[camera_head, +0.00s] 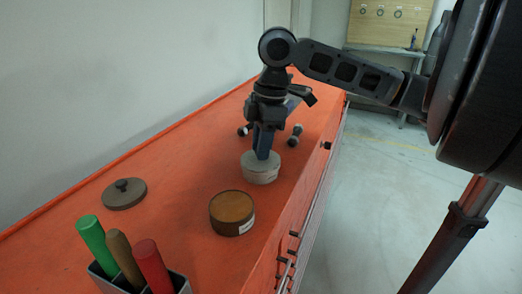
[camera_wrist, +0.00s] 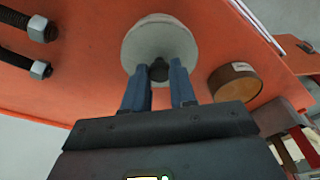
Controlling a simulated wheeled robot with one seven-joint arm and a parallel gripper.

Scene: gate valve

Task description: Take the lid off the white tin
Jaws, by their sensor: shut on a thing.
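The white tin (camera_head: 260,174) stands upright on the orange bench top, below my gripper. Its pale round lid (camera_wrist: 160,35) fills the top of the wrist view, with a dark knob (camera_wrist: 158,71) at its middle. My gripper (camera_head: 263,154) points down at the lid, and its blue fingers (camera_wrist: 160,80) are shut on the knob. In the head view the fingers hide the knob. The lid appears to sit on the tin; I cannot tell whether there is any gap between them.
A brown tin (camera_head: 232,213) without a lid stands close by, nearer the camera. A brown lid with a knob (camera_head: 124,194) lies at the left. A holder with green, brown and red handles (camera_head: 125,260) stands in front. Large bolts (camera_wrist: 35,68) lie behind the white tin.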

